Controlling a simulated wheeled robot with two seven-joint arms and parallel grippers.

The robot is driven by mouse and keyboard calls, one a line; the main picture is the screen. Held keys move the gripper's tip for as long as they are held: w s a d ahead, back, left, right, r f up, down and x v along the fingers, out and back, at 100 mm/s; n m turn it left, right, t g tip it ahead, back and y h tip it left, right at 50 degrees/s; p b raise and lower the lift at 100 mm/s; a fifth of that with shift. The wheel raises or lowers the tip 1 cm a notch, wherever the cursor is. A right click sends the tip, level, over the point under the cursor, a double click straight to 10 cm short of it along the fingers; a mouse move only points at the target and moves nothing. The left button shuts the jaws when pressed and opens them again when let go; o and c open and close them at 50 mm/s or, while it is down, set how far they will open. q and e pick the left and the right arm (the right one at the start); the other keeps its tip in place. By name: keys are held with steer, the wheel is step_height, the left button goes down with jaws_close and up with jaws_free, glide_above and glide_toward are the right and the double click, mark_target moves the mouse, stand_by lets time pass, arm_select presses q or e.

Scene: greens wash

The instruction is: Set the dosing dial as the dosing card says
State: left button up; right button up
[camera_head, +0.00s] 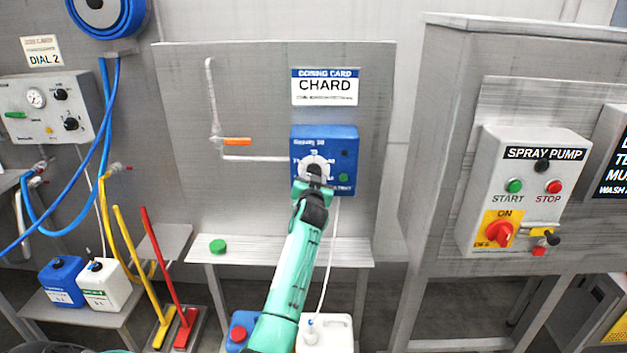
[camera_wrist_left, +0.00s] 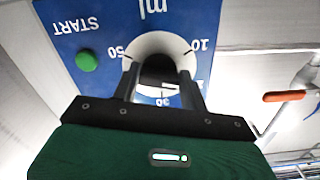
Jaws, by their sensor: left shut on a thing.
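The blue dosing unit (camera_head: 345,145) is on the grey back panel, with a round white dial (camera_head: 313,163) on its face. My left gripper (camera_head: 313,180) is at the dial, its fingers shut on the dial's knob. In the left wrist view the white dial (camera_wrist_left: 150,48) shows upside down between the fingers (camera_wrist_left: 158,88), with 10, 30, 50 and "ml" around it. The fingers cover part of the dial, and I cannot tell its setting. The dosing card (camera_head: 325,87) above reads CHARD; its small line is too small to read.
A green START button (camera_wrist_left: 86,61) is beside the dial. An orange-handled valve (camera_head: 237,141) is on the pipe to the left. A shelf (camera_head: 290,251) below holds a green cap (camera_head: 218,246). A spray pump box (camera_head: 525,190) is at the right. Canisters (camera_head: 325,335) stand below.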

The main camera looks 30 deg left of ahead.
arm_select(q)
steer(key=shift+m, duration=1.5)
steer(key=o, duration=1)
steer(key=b+v, duration=0.3)
steer(key=v, duration=1)
steer(key=shift+s+d+b, duration=0.2)
steer(key=shift+s+b, duration=0.1)
